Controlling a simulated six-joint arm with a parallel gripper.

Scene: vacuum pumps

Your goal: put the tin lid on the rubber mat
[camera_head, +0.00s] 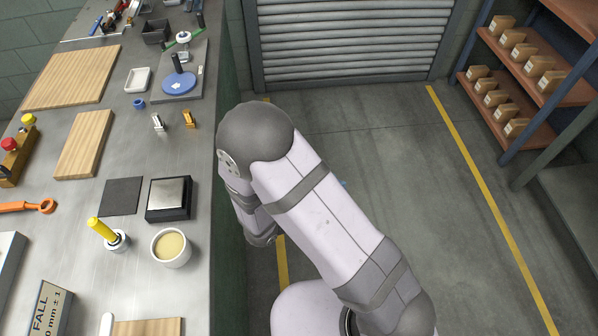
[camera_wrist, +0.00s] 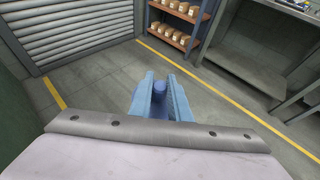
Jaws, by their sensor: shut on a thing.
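The rubber mat is likely the flat dark square (camera_head: 121,196) on the bench, left of a black block with a silver top; it lies bare. My gripper (camera_wrist: 160,79) shows in the wrist view as two blue jaws, shut on a blue, round-ended thing (camera_wrist: 160,89) between them. I cannot tell if this is the tin lid; most of it is hidden by the jaws. In the head view my arm hides the gripper, which is off the bench over the floor. I see no sure tin lid elsewhere.
Beside the mat are the silver-topped block (camera_head: 168,193), a round tub with pale yellow content (camera_head: 171,247) and a yellow-handled tool (camera_head: 103,231). Wooden boards (camera_head: 84,143) lie farther back. A blue disc (camera_head: 179,83) sits on a grey plate. Shelves with boxes (camera_head: 516,60) stand right.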

